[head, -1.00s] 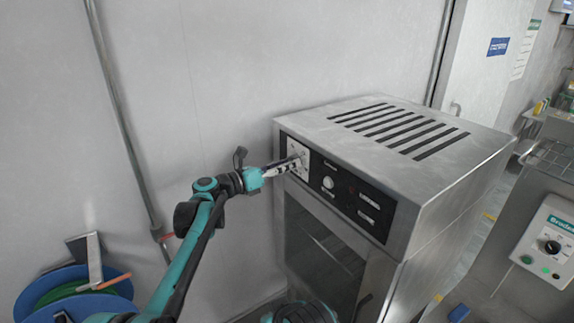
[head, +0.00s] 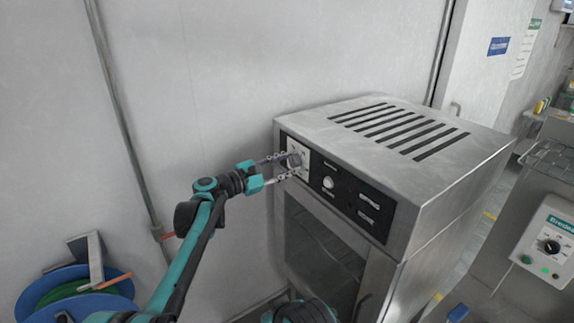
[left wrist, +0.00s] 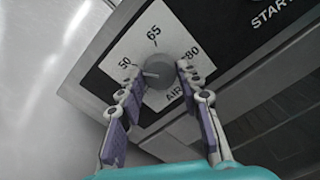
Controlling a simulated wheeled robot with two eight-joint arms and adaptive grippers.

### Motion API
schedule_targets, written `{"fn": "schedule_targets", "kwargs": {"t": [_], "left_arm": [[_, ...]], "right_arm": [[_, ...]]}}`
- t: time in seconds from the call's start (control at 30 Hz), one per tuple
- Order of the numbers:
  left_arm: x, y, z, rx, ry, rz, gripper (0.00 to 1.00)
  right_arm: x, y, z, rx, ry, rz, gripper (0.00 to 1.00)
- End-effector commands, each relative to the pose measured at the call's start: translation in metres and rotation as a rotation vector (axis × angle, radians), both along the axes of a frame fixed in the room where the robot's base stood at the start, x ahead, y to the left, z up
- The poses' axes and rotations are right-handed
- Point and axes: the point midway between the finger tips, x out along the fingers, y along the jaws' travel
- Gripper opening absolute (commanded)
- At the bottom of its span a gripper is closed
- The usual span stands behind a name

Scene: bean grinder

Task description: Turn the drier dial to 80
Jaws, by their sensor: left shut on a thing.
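The drier dial is a round grey knob (left wrist: 159,72) on a white plate (left wrist: 133,47) marked 50, 65 and 80. In the left wrist view its light pointer line points left, toward the 50 side. In the head view the dial (head: 294,160) sits at the left end of the drier's black front panel. My left gripper (head: 283,166) is at the dial, and it also shows in the left wrist view (left wrist: 157,75). Its fingers are shut on the dial, one on each side. My right gripper is not in view.
The steel drier (head: 450,185) has a slotted top and a glass door below the panel. A white knob (head: 328,183) and small switches sit right of the dial. A wall is behind, and a blue reel (head: 115,290) is at lower left. A control box (head: 550,240) stands at right.

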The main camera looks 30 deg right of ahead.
Motion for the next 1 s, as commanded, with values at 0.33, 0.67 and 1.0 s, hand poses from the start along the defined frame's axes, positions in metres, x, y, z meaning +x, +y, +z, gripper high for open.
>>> {"fn": "schedule_targets", "kwargs": {"t": [0.33, 0.67, 1.0], "left_arm": [[0.0002, -0.0001, -0.0001, 0.026, -0.328, -0.001, 0.06], [0.0003, -0.0001, 0.0001, 0.051, -0.64, -0.001, 0.06], [0.0003, -0.0001, 0.0002, 0.076, -0.962, -0.001, 0.06]], "right_arm": [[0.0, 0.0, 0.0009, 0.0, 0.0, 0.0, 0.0], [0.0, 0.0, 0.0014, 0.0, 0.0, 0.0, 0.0], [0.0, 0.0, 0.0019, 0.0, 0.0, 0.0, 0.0]]}}
